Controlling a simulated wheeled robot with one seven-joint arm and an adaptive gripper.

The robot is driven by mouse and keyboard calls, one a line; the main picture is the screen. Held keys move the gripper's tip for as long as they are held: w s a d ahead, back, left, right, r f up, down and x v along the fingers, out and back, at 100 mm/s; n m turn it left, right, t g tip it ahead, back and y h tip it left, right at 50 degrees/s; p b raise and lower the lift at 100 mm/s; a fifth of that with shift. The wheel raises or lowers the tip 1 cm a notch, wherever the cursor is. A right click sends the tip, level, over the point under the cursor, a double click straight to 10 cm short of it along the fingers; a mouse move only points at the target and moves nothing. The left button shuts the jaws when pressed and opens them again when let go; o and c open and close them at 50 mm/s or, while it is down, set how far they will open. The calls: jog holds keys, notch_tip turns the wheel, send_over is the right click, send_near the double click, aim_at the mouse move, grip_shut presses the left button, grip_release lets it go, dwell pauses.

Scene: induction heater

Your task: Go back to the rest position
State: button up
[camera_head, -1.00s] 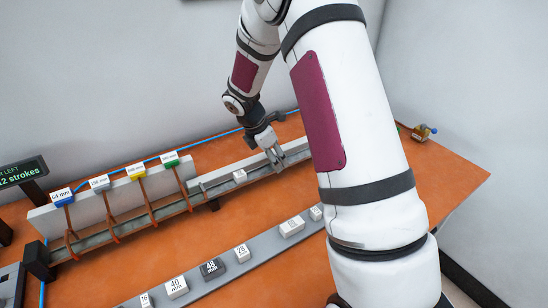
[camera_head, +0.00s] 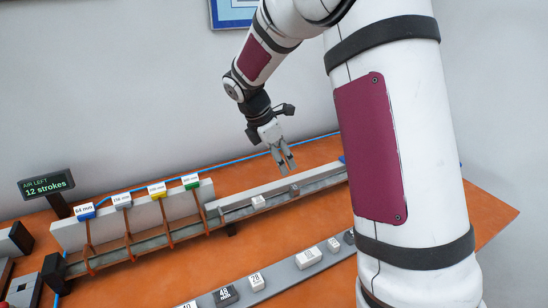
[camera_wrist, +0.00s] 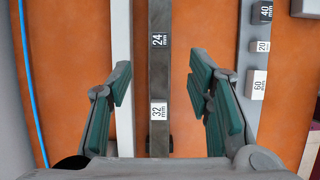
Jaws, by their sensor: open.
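My gripper (camera_head: 287,166) is open and empty, raised above the back rail (camera_head: 325,181), with its fingers pointing down. In the wrist view its two green-padded fingers (camera_wrist: 160,85) stand wide apart on either side of the rail. Between them, lower down, a block marked 32 mm (camera_wrist: 159,111) and a block marked 24 mm (camera_wrist: 160,41) sit on the rail. In the head view two small blocks show on that rail, a white one (camera_head: 258,201) and a smaller one (camera_head: 294,188). The fingers touch neither block.
A front grey rail (camera_head: 284,277) carries several marked blocks. Coloured labelled gates (camera_head: 155,190) stand at the left, beside a display reading "12 strokes" (camera_head: 46,185). The orange table (camera_head: 490,215) is bare at the right. A wall stands behind.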

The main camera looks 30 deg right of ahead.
jog(key=s+a+r+m+t, duration=0.1)
jog(key=s+a+r+m, duration=0.2)
jog(key=s+r+m, duration=0.35)
jog(key=s+a+r+m+t+y, duration=0.1)
jog(key=s+a+r+m, duration=0.1)
jog(key=s, duration=0.6)
jog(key=s+a+r+m+t+y+p, duration=0.1)
jog(key=s+a+m, duration=0.3)
jog(key=s, duration=0.4)
jog(key=s+a+r+m+t+y+p, duration=0.1)
jog(key=s+a+r+m+y, duration=0.1)
jog(key=s, duration=0.7)
notch_tip(320, 180, up, 2)
jog(key=a+m, duration=0.1)
jog(key=m, duration=0.2)
jog(key=shift+s+m, duration=0.1)
jog(key=shift+m, duration=0.15)
